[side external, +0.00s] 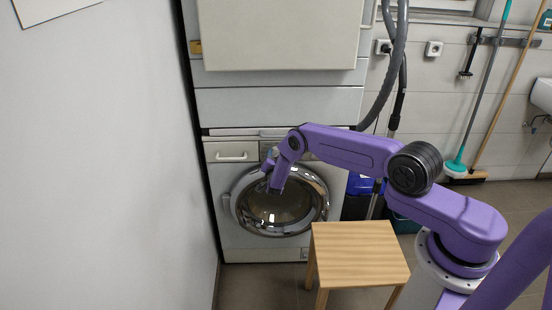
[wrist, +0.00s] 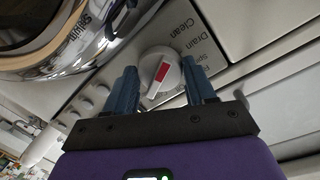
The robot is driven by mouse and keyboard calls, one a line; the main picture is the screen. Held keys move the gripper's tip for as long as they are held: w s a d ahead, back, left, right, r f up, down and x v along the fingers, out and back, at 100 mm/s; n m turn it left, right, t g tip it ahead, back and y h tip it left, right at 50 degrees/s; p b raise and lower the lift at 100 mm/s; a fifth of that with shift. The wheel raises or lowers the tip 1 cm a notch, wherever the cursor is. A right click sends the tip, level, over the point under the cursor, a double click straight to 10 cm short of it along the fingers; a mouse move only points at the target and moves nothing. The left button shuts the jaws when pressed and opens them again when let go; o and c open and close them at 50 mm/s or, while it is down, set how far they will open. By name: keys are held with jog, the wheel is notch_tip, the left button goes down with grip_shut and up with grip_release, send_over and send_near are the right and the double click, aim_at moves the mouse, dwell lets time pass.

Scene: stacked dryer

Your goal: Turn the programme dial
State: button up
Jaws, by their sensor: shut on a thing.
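The programme dial (wrist: 163,70) is a round white knob with a red mark, in the middle of the wrist view, on the white control panel. Printed words such as "Drain" and "Clean" stand beside it. My gripper (wrist: 159,66) has its blue fingers on either side of the dial and is shut on it. In the side view my gripper (side external: 269,165) is at the upper front of the white washing machine (side external: 232,243), and the dial is hidden by my arm there.
The round chrome-rimmed door (side external: 240,222) sits just below my gripper; its rim (wrist: 95,45) is close in the wrist view. Small round buttons (wrist: 86,103) line the panel. A wooden stool (side external: 360,250) stands in front at the right. A wall closes off the left.

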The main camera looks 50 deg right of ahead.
jog(key=shift+n, duration=0.4)
jog(key=o, duration=1)
jog(key=shift+o, duration=0.2)
jog(key=v, duration=1.7)
jog(key=shift+a, duration=0.3)
jog(key=shift+s, duration=0.1)
